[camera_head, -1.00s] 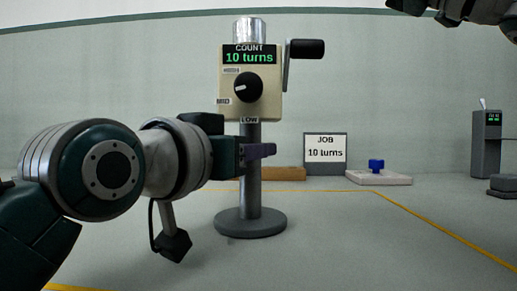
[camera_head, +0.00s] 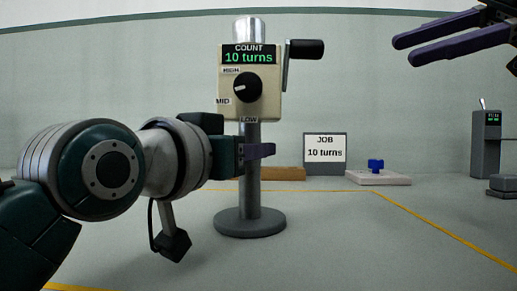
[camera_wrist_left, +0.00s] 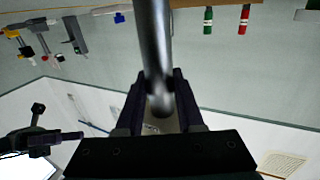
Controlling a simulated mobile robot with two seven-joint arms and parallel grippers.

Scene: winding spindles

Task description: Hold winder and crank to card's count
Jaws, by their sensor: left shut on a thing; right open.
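The winder (camera_head: 234,104) is a cream box on a grey post (camera_head: 250,184) with a round base. Its green display reads COUNT 10 turns, and its black knob (camera_head: 240,87) points left, near the MID label. The crank (camera_head: 304,48) is on the box's right side with its black handle up. My left gripper (camera_head: 268,150) is shut on the post below the box; the left wrist view shows the post (camera_wrist_left: 155,45) between its fingers. My right gripper (camera_head: 404,50) is open and empty, up and right of the crank, apart from it. The job card (camera_head: 325,150) reads 10 turns.
A pale block with a blue knob (camera_head: 376,166) sits right of the card. A grey device with a small green display (camera_head: 487,143) stands at the far right. A wooden bar (camera_head: 283,174) lies behind the post. The surface at front right is clear, crossed by a yellow line.

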